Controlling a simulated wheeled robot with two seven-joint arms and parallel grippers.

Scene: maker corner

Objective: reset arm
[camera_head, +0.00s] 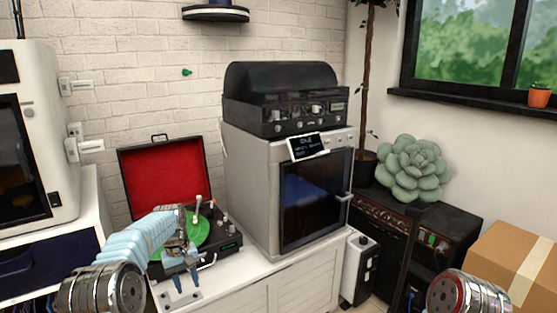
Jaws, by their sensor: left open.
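My left gripper (183,281) is open and points down at the front left of the record player (226,254). Its jaws appear empty. My light blue left arm passes in front of the player and hides part of its left side. The player's red-lined lid (165,178) stands open, and a green record (196,233) lies on the platter. Whether the gripper touches the player or the white surface cannot be told. Of my right arm only a metal joint shows at the lower right; its gripper is out of view.
A silver cabinet with a dark glass door (315,198) stands right of the player, with a black machine (284,104) on top. A white machine (48,130) stands at left. A cardboard box (500,257) is at lower right. Some white countertop (262,270) is bare.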

